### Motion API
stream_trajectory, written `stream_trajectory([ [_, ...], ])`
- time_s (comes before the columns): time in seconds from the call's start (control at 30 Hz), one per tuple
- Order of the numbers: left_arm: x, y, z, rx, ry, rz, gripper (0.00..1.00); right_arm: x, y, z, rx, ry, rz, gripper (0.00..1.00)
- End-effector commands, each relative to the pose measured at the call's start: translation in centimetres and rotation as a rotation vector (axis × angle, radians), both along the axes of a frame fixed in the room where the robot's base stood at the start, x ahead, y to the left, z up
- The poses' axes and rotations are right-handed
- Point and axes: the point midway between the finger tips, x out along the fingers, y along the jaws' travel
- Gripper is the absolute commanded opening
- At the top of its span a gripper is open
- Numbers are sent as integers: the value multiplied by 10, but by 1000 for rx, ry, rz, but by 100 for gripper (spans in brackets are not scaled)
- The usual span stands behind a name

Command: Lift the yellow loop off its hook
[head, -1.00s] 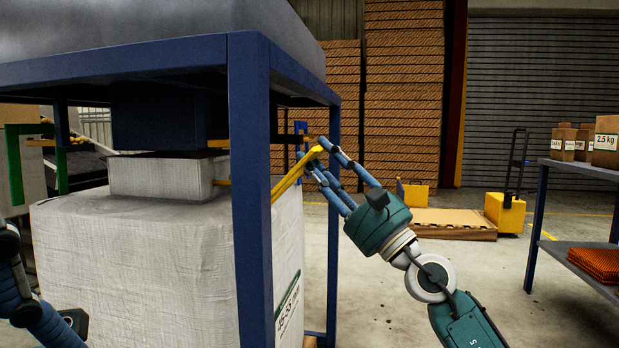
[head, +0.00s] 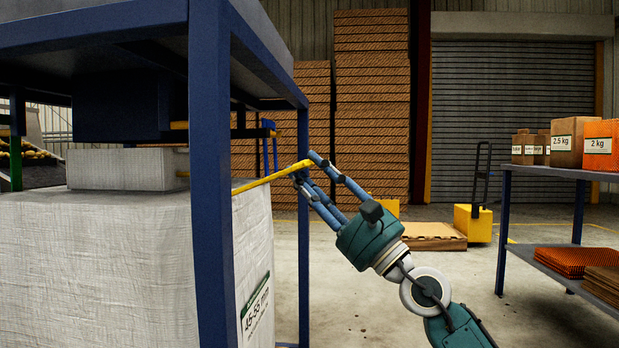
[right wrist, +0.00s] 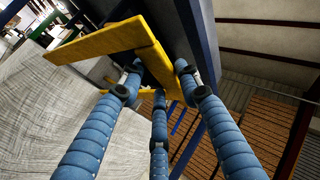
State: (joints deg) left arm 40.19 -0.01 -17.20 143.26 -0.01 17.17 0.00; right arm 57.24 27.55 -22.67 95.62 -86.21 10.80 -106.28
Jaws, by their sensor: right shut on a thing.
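The yellow loop (head: 262,181) is a flat strap that runs from the top corner of the white bulk bag (head: 255,235) out to my right gripper (head: 305,169). The gripper's blue fingers are shut on the strap's outer end, right of the frame post. In the right wrist view the loop (right wrist: 105,45) lies bent across the fingers (right wrist: 155,95). A dark hook arm with a yellow tip (head: 268,124) is above the strap in the head view, and the strap looks apart from it. My left gripper is out of view.
A blue frame post (head: 213,180) stands in front of the bag, with another post (head: 303,230) close to my right gripper. A shelf (head: 545,172) with boxes stands at right. Open floor lies between, with a yellow pallet truck (head: 472,223) behind.

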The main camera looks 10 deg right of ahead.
Motion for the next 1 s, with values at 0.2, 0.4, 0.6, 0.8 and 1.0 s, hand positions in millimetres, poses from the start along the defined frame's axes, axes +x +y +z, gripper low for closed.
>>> stream_trajectory([
  [0.2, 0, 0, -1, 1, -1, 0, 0, 2, 10, -11, -15, 21, 21, 0],
  [0.4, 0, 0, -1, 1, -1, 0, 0, 2, 11, -12, -14, 23, 23, 40],
  [0.6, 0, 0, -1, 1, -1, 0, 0, 1, 11, -11, -15, 21, 21, 40],
  [0.8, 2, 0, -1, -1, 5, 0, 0, 1, 10, -11, -17, 19, 20, 40],
  [1.0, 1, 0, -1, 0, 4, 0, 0, -11, -1, -23, -17, 19, 19, 40],
])
